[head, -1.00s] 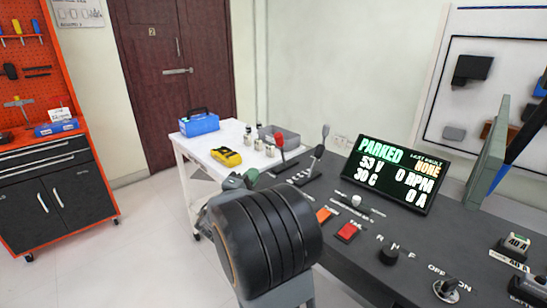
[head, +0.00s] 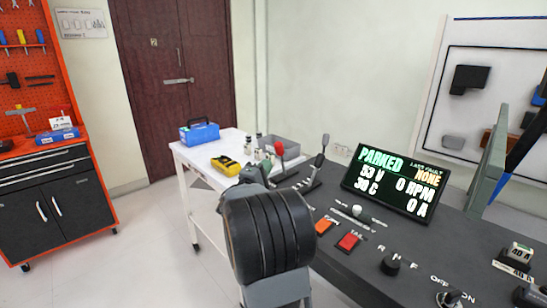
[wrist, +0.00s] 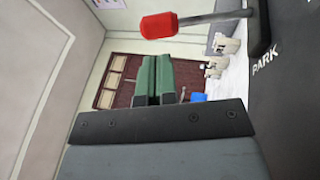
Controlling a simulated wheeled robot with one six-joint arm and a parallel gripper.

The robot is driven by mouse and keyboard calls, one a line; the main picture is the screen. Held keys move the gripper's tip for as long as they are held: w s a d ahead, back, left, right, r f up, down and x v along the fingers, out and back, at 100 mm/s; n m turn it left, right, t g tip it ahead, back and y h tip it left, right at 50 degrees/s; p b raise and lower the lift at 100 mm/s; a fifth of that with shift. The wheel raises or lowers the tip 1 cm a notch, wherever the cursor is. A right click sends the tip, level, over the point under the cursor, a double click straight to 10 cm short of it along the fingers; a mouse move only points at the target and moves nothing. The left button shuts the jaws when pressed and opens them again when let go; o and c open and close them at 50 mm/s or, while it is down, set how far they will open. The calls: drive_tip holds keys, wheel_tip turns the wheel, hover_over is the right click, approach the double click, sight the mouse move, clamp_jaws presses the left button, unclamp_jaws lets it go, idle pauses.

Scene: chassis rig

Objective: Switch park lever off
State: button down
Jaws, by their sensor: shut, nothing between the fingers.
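The park lever (head: 279,150) has a red knob on a dark stem and stands on the far end of the dark console. In the wrist view its red knob (wrist: 160,25) is at the top, with its stem running right to a base beside the word PARK. My gripper (head: 266,168) is beside the lever on its near left side, partly hidden behind my own arm. In the wrist view its green fingers (wrist: 160,78) are together and empty, apart in the picture from the red knob. The display (head: 397,183) reads PARKED.
A second lever with a dark grey knob (head: 321,153) stands right of the park lever. An orange button (head: 325,225), a red button (head: 348,241) and a black rotary knob (head: 390,264) are nearer on the console. A white table (head: 215,165) with a blue box (head: 200,131) stands behind.

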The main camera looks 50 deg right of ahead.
sight(276, 151)
drive_tip(key=shift+x, duration=2.8)
